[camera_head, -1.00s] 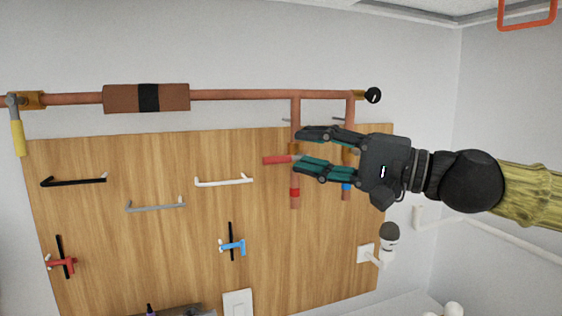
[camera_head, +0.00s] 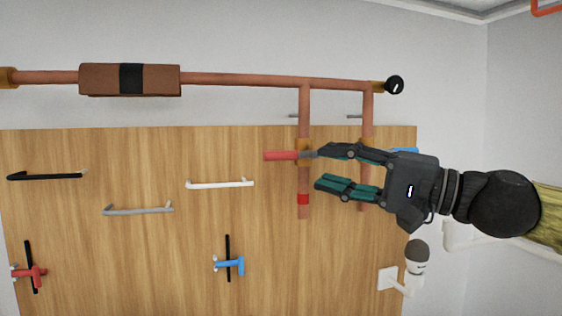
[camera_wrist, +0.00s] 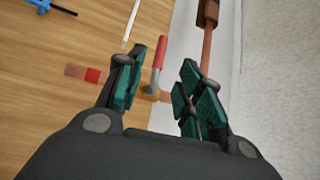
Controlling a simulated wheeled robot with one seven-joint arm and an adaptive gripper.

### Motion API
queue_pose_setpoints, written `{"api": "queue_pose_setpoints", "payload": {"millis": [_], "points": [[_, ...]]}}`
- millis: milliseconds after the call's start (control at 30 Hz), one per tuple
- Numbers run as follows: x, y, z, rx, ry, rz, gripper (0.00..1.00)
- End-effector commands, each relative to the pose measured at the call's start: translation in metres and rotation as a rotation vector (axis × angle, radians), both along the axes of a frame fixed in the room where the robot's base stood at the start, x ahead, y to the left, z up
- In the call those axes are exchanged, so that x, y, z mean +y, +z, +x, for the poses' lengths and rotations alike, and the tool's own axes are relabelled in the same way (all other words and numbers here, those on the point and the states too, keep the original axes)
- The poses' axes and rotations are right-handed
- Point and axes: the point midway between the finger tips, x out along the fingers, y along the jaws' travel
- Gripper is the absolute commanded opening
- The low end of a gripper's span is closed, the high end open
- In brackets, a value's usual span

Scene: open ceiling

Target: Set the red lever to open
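The red lever (camera_head: 281,155) sticks out level to the left from a brass valve on the left vertical copper pipe (camera_head: 304,110). A red band (camera_head: 303,198) marks the pipe below it. My gripper (camera_head: 319,167) is open and empty, coming from the right. In the head view its upper fingertip overlaps the lever's grey root, and its lower finger sits below the lever; contact cannot be told. In the wrist view the red lever (camera_wrist: 160,52) shows beyond and between the parted fingers (camera_wrist: 157,70). The fingers partly hide the valve.
A right vertical pipe (camera_head: 368,118) stands behind my gripper, with a blue lever (camera_head: 404,150) partly hidden. A horizontal pipe (camera_head: 240,80) runs above. White (camera_head: 220,184), grey (camera_head: 138,209) and black handles (camera_head: 46,175) are on the wooden board (camera_head: 130,245).

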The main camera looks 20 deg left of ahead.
Motion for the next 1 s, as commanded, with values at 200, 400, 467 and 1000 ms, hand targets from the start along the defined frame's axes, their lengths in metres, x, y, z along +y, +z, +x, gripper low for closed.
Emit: {"api": "queue_pose_setpoints", "payload": {"millis": [200,400,467,1000], "points": [[0.026,0.006,0.004,0.001,0.003,-0.001,0.36],[0.052,0.010,0.008,0.000,0.005,-0.001,0.36],[0.060,0.012,0.010,0.000,0.005,-0.001,0.36],[0.099,0.015,0.018,0.000,0.003,0.000,0.36]]}}
